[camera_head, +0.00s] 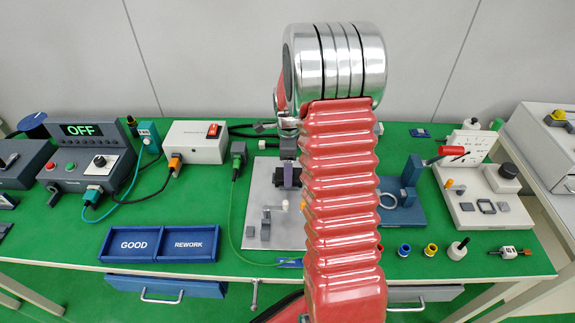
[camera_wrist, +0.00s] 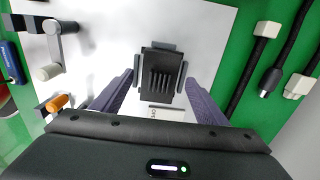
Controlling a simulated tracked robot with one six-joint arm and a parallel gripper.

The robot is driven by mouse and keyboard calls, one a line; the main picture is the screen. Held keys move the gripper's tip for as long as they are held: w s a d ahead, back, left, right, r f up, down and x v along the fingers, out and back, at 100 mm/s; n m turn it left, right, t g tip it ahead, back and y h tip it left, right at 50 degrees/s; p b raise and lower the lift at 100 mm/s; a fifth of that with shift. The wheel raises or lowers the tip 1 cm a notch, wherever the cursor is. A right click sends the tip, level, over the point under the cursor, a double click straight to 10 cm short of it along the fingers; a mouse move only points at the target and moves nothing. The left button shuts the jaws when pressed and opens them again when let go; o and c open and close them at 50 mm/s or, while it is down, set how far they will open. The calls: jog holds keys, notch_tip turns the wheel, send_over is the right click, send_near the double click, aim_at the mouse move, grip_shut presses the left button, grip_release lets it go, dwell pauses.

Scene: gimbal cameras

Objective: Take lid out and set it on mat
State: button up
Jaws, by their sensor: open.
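My gripper (camera_wrist: 159,84) is open. Its two purple fingers stand on the left and right of the block, with gaps visible on both sides. I cannot tell how far above the plate the fingertips are. In the head view my gripper (camera_head: 287,178) shows only in part, over the grey plate (camera_head: 280,222), and my red arm hides much of that area. The green mat surface (camera_head: 150,210) covers the bench top.
On the plate, a grey post with a white-ended crank (camera_wrist: 50,70) and an orange-tipped part (camera_wrist: 58,103) stand left of my gripper. Black cables with white plugs (camera_wrist: 267,30) lie to the right. A blue GOOD/REWORK tray (camera_head: 160,258) is at the front left.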

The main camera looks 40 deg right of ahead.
jog(key=shift+c, duration=0.3)
jog(key=c, duration=1.1)
jog(key=shift+r, duration=0.1)
jog(key=shift+r, duration=1.15)
